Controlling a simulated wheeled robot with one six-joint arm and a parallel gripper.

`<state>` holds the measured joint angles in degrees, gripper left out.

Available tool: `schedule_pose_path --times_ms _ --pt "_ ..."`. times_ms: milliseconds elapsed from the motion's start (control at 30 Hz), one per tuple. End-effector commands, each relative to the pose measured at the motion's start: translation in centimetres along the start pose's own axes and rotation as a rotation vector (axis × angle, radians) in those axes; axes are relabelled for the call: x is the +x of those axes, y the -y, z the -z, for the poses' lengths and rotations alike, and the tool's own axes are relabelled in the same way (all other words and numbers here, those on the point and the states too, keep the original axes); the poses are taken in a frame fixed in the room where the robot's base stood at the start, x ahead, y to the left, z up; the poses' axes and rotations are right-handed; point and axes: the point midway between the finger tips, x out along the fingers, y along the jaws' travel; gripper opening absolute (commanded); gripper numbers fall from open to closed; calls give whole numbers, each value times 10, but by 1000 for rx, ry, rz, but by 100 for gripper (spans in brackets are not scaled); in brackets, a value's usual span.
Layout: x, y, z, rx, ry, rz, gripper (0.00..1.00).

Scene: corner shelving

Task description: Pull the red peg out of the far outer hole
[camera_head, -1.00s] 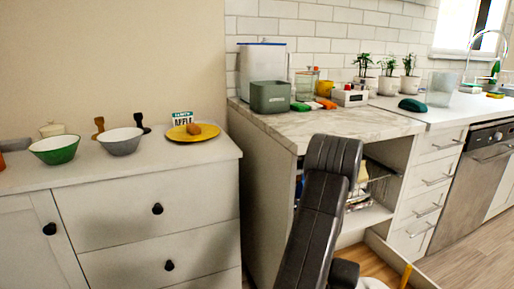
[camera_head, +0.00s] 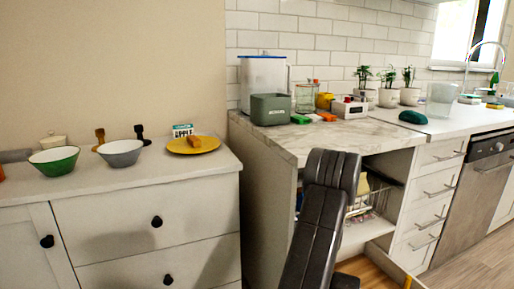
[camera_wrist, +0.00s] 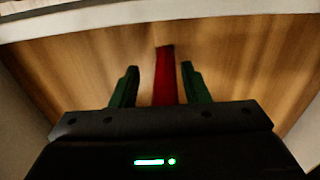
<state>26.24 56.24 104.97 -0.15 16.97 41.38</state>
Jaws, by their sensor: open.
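A red peg (camera_wrist: 165,78) shows in the wrist view, long and narrow against a brown wooden surface (camera_wrist: 90,60). My gripper (camera_wrist: 160,70) is open, with one green finger on each side of the peg and a gap visible on both sides. The peg's near end is hidden behind the gripper body, and I cannot make out the hole it sits in. In the head view my dark arm reaches down towards an open drawer with a wooden inside (camera_head: 368,270); my gripper and the red peg are hidden there.
A yellow upright piece (camera_head: 407,283) stands at the drawer's right. Pale walls border the wood in the wrist view. A marble counter (camera_head: 350,137) with a grey-green box (camera_head: 270,109) is above the drawer. A white cabinet (camera_head: 110,225) with bowls stands at left.

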Motion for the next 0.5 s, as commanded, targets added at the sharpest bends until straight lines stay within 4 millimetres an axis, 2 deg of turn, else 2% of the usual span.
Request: schedule_pose_path --times_ms 33,433,500 --pt "21 -10 -14 5 38 -31 42" --pt "21 -7 -14 6 37 -31 42" --pt "21 -7 -14 6 37 -30 28"
